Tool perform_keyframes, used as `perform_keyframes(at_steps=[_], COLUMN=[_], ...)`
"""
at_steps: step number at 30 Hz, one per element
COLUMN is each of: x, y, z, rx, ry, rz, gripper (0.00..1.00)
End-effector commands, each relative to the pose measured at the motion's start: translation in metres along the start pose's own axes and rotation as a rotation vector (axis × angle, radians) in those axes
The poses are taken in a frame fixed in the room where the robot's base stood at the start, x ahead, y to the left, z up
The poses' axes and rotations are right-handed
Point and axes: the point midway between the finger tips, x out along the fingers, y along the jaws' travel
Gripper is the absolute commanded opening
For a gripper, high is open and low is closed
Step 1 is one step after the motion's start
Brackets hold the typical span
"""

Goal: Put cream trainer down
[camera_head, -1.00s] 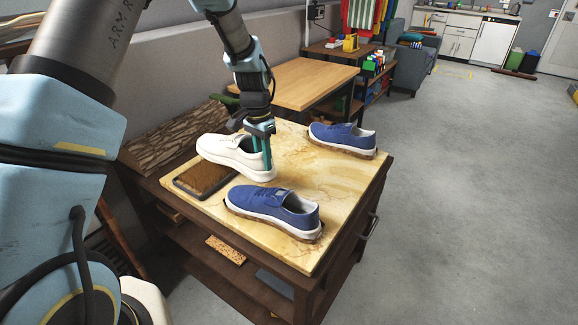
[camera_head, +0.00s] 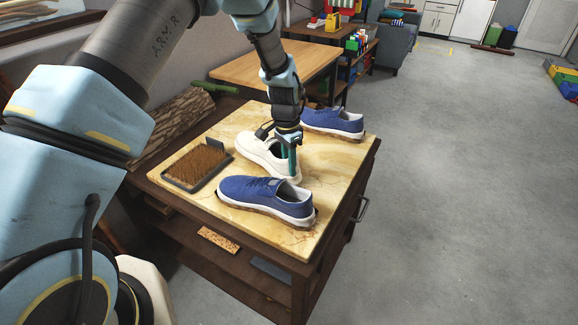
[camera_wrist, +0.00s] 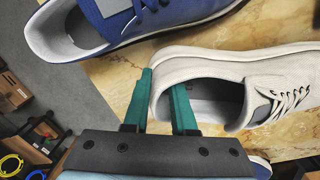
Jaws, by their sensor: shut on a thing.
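The cream trainer (camera_head: 258,153) is on or just above the marble-look top (camera_head: 333,185) of a dark cart, between two blue trainers; I cannot tell whether its sole touches. My gripper (camera_head: 292,162) comes down from above and is shut on the trainer's heel wall. In the wrist view my gripper's green fingers (camera_wrist: 168,105) straddle the heel of the cream trainer (camera_wrist: 209,70), one finger inside the shoe opening. A blue trainer (camera_head: 266,199) lies in front, and another blue trainer (camera_head: 333,123) lies behind, partly hidden by my arm.
A bristly brown mat in a dark tray (camera_head: 197,167) lies left of the cream trainer. The right part of the marble-look top is bare. A wooden table (camera_head: 270,72) stands behind. Open grey floor (camera_head: 460,190) lies to the right.

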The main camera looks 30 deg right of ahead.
Motion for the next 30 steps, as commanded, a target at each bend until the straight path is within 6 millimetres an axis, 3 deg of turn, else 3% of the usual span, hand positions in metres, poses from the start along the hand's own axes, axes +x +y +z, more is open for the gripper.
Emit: perform_keyframes(at_steps=[4, 15, 16, 21, 24, 30], x=[0.014, 0.019, 0.020, 0.019, 0.019, 0.018], y=[-0.001, -0.002, -0.002, -0.002, -0.002, -0.002], z=[0.000, -0.001, 0.000, 0.000, 0.000, 0.000], rx=[0.001, 0.000, 0.000, 0.000, 0.000, -0.001], ry=[0.001, 0.002, 0.001, 0.001, 0.001, 0.001], rz=[-0.001, -0.002, -0.001, -0.001, -0.001, -0.001], gripper=[0.00, 0.00, 0.26, 0.45, 0.55, 0.55])
